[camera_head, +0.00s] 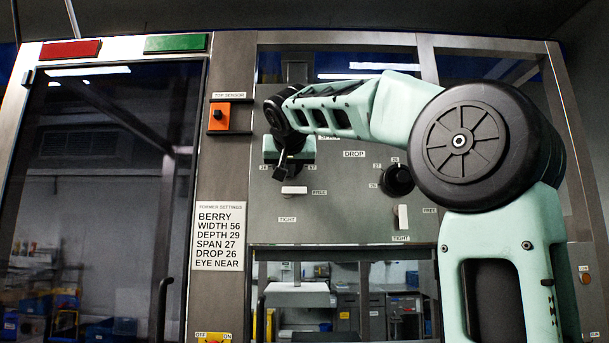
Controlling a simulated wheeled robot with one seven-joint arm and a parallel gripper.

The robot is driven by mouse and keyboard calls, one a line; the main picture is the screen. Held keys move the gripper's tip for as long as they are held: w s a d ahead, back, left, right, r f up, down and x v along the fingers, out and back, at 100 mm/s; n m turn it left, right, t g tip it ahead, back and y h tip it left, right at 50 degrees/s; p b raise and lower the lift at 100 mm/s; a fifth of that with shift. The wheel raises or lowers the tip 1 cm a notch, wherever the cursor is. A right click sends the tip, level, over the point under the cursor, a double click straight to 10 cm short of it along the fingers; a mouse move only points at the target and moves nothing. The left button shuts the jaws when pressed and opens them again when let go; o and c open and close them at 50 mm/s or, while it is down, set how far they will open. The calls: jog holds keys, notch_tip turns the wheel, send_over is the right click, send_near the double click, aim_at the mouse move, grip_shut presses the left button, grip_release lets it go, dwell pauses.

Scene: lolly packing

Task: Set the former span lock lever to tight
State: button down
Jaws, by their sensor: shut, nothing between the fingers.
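The former span lock lever (294,190) appears to be the left white lever on the grey panel. It lies roughly level, pointing toward its FREE label (319,192); its TIGHT label (287,219) is below. My gripper (280,174) is shut and empty, just above and left of this lever. I cannot tell whether they touch. My gripper and wrist hide the dial above the lever and part of the labels there.
A black DROP dial (397,179) is on the right, with a second white lever (403,217) upright below it, toward TIGHT. An orange top sensor switch (219,117) and a settings sheet (219,236) are to the left. An open bay lies below the panel.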

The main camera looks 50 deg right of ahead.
aim_at(294, 191)
jog(key=shift+s+d+r+m+h, duration=0.4)
jog(key=shift+s+d+r+m, duration=0.1)
jog(key=shift+s+d+r, duration=0.45)
jog(key=shift+w+a, duration=0.15)
jog(key=p+x, duration=0.5)
jog(key=x, duration=0.5)
